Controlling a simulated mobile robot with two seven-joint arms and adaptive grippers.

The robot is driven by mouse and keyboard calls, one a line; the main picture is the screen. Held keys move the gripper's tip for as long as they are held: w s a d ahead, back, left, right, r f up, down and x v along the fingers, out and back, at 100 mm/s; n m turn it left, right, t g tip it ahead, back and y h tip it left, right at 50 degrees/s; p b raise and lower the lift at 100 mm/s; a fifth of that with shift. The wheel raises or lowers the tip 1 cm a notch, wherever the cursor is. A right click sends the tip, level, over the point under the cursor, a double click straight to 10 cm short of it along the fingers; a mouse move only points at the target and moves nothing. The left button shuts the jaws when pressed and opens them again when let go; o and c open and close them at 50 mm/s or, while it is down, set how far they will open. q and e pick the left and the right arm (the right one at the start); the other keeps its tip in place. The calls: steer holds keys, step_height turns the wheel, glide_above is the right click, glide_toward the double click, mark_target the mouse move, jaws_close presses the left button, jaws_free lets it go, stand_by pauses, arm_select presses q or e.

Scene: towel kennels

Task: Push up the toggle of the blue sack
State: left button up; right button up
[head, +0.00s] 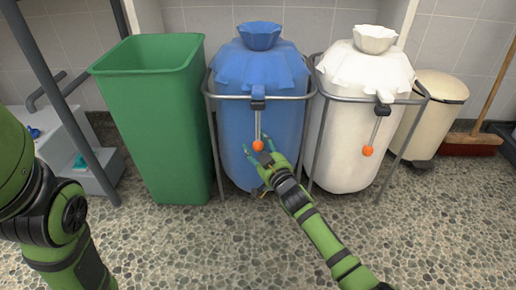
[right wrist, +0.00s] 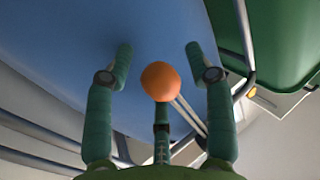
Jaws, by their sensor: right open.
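The blue sack (head: 232,130) hangs in a grey metal frame, its neck gathered at the top. Its toggle is a dark block (head: 258,104) at the front of the rim, with a thin rod hanging down to an orange ball (head: 258,146). My right gripper (head: 262,157) is open just below the ball, in front of the sack. The blue sack (right wrist: 120,50) fills the background there. My left gripper is out of view; only my left arm shows.
A green bin (head: 155,120) stands left of the blue sack. A white sack (head: 350,120) with its own orange-ended rod (head: 367,151) stands to the right. A cream pedal bin (head: 425,120) and a broom (head: 472,143) are farther right. The pebbled floor in front is clear.

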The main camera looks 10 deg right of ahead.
jaws_close()
steer(key=shift+s+f, duration=0.1)
steer(key=shift+f, duration=0.65)
jaws_free()
steer(key=shift+a+f, duration=0.1)
steer(key=s+d, duration=0.2)
steer(key=s, duration=0.9)
steer(key=shift+s+d, duration=0.2)
steer(key=shift+s, duration=0.15)
